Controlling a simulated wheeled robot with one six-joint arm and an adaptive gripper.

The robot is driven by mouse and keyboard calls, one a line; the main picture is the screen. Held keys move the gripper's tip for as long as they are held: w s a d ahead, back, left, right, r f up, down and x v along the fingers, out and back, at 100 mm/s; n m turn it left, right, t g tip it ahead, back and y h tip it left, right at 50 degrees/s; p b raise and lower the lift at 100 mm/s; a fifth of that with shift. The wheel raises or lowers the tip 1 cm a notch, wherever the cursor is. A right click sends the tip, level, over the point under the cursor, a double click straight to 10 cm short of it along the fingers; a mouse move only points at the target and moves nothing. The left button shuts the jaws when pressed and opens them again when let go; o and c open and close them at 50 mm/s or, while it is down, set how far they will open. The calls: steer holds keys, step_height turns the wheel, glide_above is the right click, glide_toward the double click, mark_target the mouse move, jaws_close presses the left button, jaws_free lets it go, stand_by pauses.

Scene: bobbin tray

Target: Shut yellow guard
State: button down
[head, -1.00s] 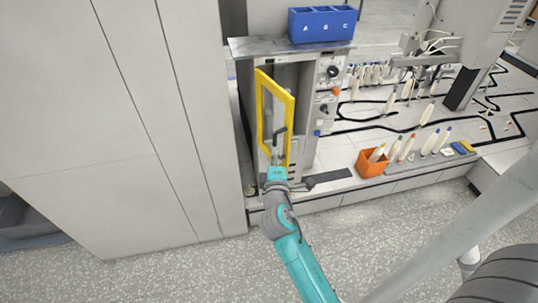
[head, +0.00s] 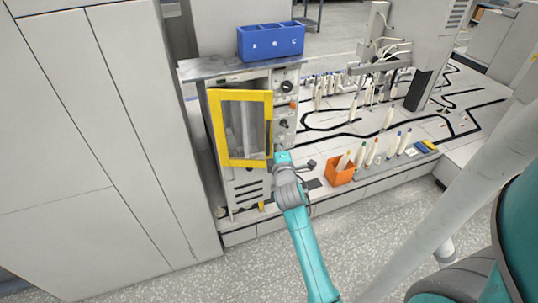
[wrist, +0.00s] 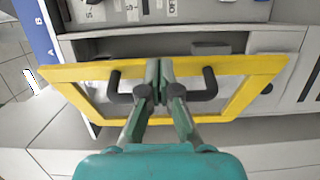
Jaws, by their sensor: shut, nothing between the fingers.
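The yellow guard (head: 244,163) is a hinged frame with a clear pane on the front of a grey cabinet. In the head view it faces me more squarely, and it looks partly open, standing off the cabinet. In the wrist view the guard (wrist: 255,66) lies across the picture with a dark handle (wrist: 209,83) on its face. My gripper (wrist: 160,72) is shut and empty, its fingertips at the middle of the handle; whether they touch it or the frame I cannot tell. In the head view the fingers are hard to make out beside the guard's lower right corner.
The cabinet's control panel (head: 286,105) has knobs, right of the guard. A blue bin (head: 270,45) marked A, B, C stands on top. An orange box (head: 340,174) and several bobbins are at right. A tall pale cabinet (head: 150,130) stands close on the left.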

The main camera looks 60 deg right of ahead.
steer(key=w+d, duration=0.3)
steer(key=d, duration=0.2)
steer(key=shift+d, duration=0.3)
steer(key=shift+s, duration=0.1)
stand_by(1.0)
